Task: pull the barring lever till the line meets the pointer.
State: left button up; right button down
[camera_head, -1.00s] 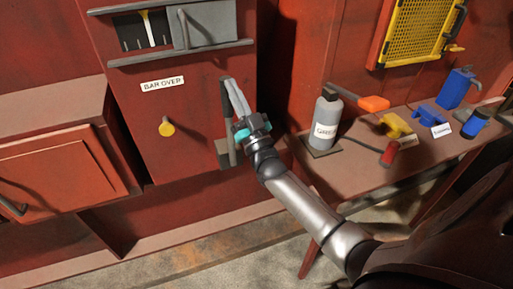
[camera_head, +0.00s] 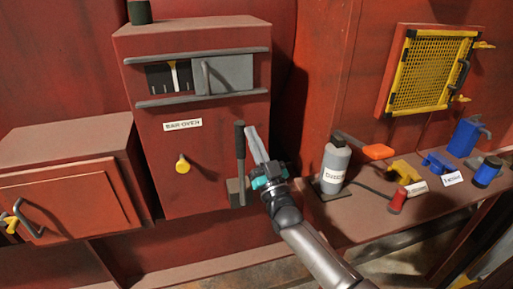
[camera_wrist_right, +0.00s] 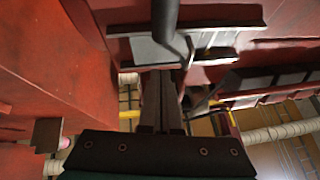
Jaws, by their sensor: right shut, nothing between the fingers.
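The barring lever (camera_head: 240,150) is a dark upright bar on the right of the red cabinet front, rising from a grey block at its foot. My right gripper (camera_head: 251,132) is shut and empty. Its pale fingers point up just right of the lever; whether they touch it I cannot tell. In the right wrist view the shut fingers (camera_wrist_right: 162,100) point away, below a dark rod at the top. The indicator window (camera_head: 168,77) shows a yellow pointer (camera_head: 173,76) over a dark scale with pale marks. Its slide cover (camera_head: 224,74) stands to the right. My left gripper is out of view.
A yellow knob (camera_head: 182,164) sticks out left of the lever. A grey bottle (camera_head: 336,165), an orange-ended tool (camera_head: 378,151) and blue and yellow items crowd the bench at right. A red box (camera_head: 70,200) with a handle juts out at left.

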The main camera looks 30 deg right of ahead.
pick_arm(q)
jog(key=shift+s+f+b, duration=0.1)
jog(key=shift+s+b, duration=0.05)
jog(key=shift+b, duration=0.15)
pick_arm(e)
jog(key=v, duration=1)
jog(key=shift+s, duration=0.25)
